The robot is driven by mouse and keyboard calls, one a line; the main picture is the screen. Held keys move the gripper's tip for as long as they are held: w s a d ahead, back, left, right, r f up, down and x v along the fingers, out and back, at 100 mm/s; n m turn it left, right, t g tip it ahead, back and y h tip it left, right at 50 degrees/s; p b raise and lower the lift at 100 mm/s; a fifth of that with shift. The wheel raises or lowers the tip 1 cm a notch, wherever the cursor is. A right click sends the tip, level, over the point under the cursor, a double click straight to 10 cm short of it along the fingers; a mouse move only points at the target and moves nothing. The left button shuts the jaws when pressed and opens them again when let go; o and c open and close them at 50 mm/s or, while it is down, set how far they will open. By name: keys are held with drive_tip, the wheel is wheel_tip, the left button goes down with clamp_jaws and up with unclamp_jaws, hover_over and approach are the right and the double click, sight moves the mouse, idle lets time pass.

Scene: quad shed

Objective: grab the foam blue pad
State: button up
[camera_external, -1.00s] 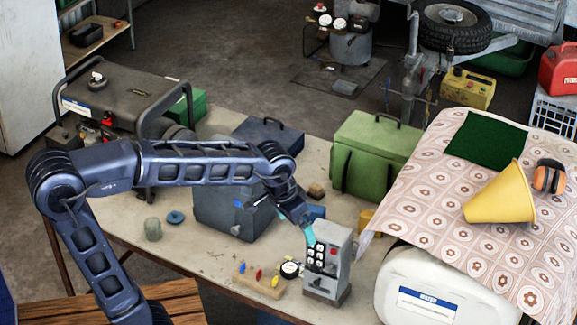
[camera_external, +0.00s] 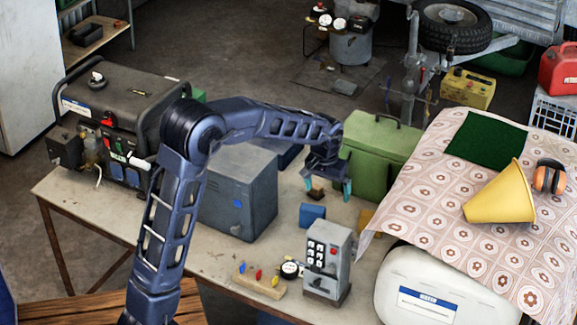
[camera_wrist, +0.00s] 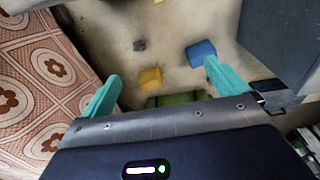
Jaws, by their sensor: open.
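The blue foam pad (camera_external: 312,215) is a small blue block lying on the table, behind the grey keypad box. In the wrist view it (camera_wrist: 199,50) lies beyond the tip of the right-hand finger, which comes close to its lower edge in the picture. My gripper (camera_external: 328,187) is open and empty, with teal fingers pointing down. It is above the table, in front of the green case and up and right of the pad in the external view. In the wrist view both fingers of my gripper (camera_wrist: 164,82) are spread wide.
A yellow block (camera_wrist: 150,77) lies near the pad. The grey metal box (camera_external: 236,200) stands left of the pad, the green case (camera_external: 375,155) behind, the keypad box (camera_external: 326,262) in front. The cloth-covered surface (camera_external: 415,195) is at right.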

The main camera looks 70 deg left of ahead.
sight(312, 205)
drive_tip(key=a+f+n, duration=0.1)
drive_tip(key=a+f, duration=0.3)
drive_tip(key=a, duration=0.1)
drive_tip(key=a+f, duration=0.5)
drive_tip(key=w+a+f+n+g, duration=0.1)
drive_tip(key=a+f, duration=0.4)
drive_tip(key=shift+a+f+n, duration=0.2)
drive_tip(key=shift+a+n, duration=0.1)
wheel_tip(312, 205, down, 5)
drive_tip(key=shift+f, duration=0.15)
drive_tip(key=shift+d+f, duration=0.2)
drive_tip(key=shift+f, duration=2.6)
drive_tip(key=c, duration=1)
